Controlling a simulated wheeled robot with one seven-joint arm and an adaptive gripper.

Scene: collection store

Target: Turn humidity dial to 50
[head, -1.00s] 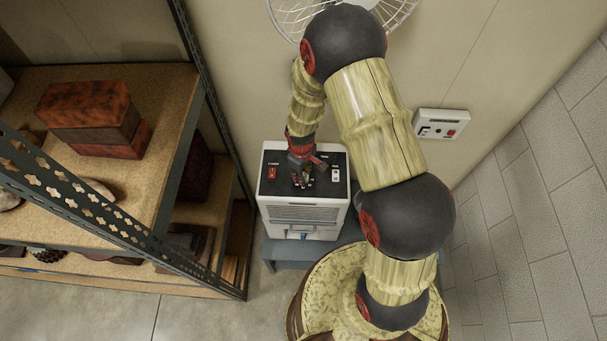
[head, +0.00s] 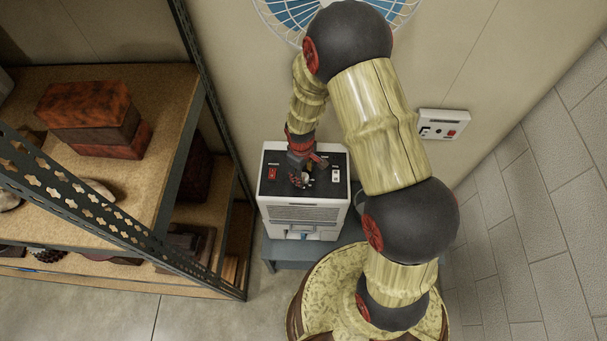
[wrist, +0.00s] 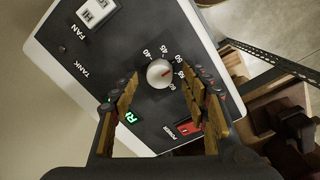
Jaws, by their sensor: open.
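The humidity dial (wrist: 159,73) is a round pale knob on the dark top panel of a white unit (head: 303,213). Numbers from 40 to 60 curve around it. A small red mark on the knob faces right in the wrist view, roughly towards 55. My gripper (wrist: 162,93) is open, its two fingers apart on either side of the dial's near side, with nothing held. I cannot tell whether a finger touches the knob. In the head view my gripper (head: 307,177) is over the middle of the panel and hides most of the dial.
The panel has a red power switch (wrist: 188,128), a green lit display (wrist: 132,117) and a white fan switch (wrist: 97,12). A metal shelf with boxes (head: 95,115) stands at left. A wall box (head: 443,124) is at right, and a caged fan (head: 290,12) is behind.

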